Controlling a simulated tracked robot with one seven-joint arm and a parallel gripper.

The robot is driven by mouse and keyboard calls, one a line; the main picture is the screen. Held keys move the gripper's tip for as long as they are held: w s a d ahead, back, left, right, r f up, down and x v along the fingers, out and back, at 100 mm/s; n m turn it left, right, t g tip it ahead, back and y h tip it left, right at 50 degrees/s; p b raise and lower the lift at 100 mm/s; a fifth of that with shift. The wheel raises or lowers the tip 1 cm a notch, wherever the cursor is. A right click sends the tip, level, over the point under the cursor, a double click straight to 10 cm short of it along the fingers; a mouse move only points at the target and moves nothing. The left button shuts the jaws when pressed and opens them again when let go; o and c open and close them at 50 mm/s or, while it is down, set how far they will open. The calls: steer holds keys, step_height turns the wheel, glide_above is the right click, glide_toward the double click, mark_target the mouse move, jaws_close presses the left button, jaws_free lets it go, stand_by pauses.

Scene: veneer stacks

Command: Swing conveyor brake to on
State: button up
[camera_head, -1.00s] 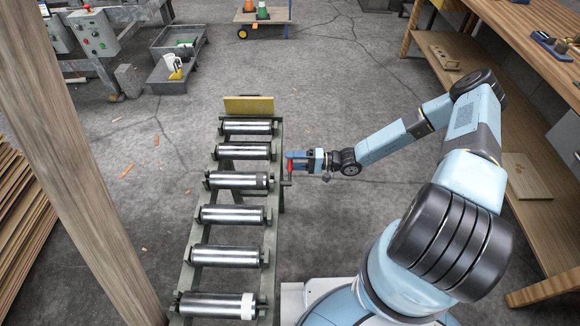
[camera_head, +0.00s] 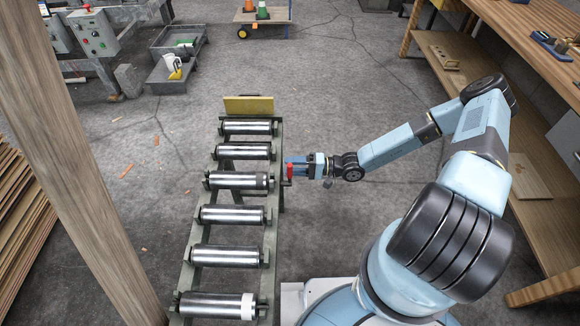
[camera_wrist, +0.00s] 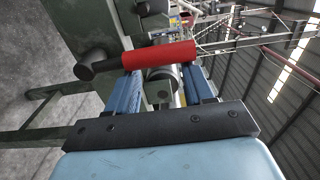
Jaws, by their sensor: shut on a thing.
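The conveyor brake is a lever with a red grip (camera_head: 290,172) on the right side rail of the roller conveyor (camera_head: 274,215), beside the third roller from the far end. In the wrist view the red grip (camera_wrist: 160,54) lies across the picture, with a dark round end at its left. In the head view the fingers partly hide the lever. The brake's on and off marks cannot be made out.
A yellow board (camera_head: 249,106) stands at the conveyor's far end. A wooden post (camera_head: 85,170) rises at the left, and a wooden workbench (camera_head: 500,100) stands at the right. Grey bins (camera_head: 168,86) sit at the back left. The floor between conveyor and workbench is clear.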

steer(key=d, duration=0.7)
steer(key=shift+s, duration=0.35)
steer(key=shift+d+r, duration=0.1)
steer(key=shift+r, duration=0.1)
stand_by(0.3)
steer(key=s+d+r+n+g+h, duration=0.1)
steer(key=d+r+h, duration=0.3)
steer(key=r, duration=0.5)
steer(key=d+r+n+g+h, duration=0.1)
steer(key=d+r+h, duration=0.3)
steer(key=r, duration=0.6)
steer(key=s+d+r+n+g+h, duration=0.1)
steer(key=d+r+n+h, duration=0.15)
steer(key=r+h, duration=0.45)
steer(key=s+d+r+m+t+h, duration=0.1)
steer(key=s+r+t, duration=0.1)
steer(key=s+r, duration=0.3)
steer(key=s+d+r+m+t+h, duration=0.1)
steer(key=s+r+t, duration=0.2)
steer(key=r, duration=1)
steer(key=s+d+r+m+t+h, duration=0.1)
steer(key=s+r+m+t, duration=0.1)
steer(key=s+r, duration=0.7)
steer(key=shift+d+r+t, duration=0.2)
steer(key=shift+d+t, duration=0.15)
steer(key=shift+t, duration=0.15)
